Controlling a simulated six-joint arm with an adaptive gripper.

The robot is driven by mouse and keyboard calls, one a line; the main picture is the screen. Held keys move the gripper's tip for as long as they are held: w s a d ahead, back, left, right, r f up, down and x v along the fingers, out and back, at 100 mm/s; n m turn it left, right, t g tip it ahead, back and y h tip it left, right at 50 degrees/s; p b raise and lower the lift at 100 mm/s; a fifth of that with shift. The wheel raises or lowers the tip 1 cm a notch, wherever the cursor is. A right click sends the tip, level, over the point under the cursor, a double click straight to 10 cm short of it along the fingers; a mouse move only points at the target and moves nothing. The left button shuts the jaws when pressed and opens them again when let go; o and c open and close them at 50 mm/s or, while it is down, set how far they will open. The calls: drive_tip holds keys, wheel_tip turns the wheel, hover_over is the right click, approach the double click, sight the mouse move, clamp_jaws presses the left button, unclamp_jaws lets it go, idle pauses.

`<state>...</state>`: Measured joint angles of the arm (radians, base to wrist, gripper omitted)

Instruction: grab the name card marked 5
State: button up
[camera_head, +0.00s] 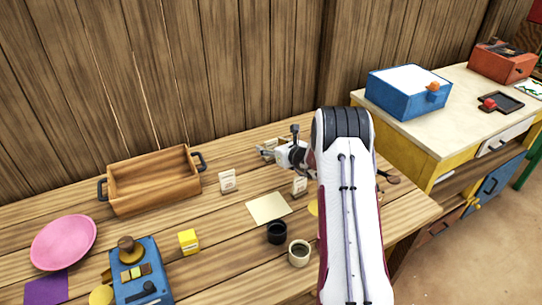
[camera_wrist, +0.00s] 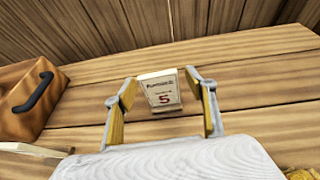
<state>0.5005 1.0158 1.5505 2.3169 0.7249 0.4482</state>
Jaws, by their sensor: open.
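The name card marked 5 (camera_wrist: 162,93) is a small pale card with dark print and a red 5, standing on the wooden table in the wrist view. My gripper (camera_wrist: 160,80) is open, with one finger on each side of the card in that view. I cannot tell how deep the card sits between the fingers. In the head view my gripper (camera_head: 266,151) is at the back of the table and mostly hides this card.
Other pale cards stand left (camera_head: 228,181) and right (camera_head: 299,186) of my gripper. A wooden tray (camera_head: 152,205) with dark handles is to the left, near the plank wall. Cups (camera_head: 299,254), a yellow cube (camera_head: 188,240) and a blue scale (camera_head: 142,285) stand nearer the front.

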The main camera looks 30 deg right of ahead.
drive_tip(key=shift+w+f, duration=0.1)
drive_tip(key=shift+w, duration=0.15)
idle(0.3)
drive_tip(key=c, duration=1.2)
drive_tip(key=shift+c, duration=0.2)
drive_tip(key=shift+r, duration=5)
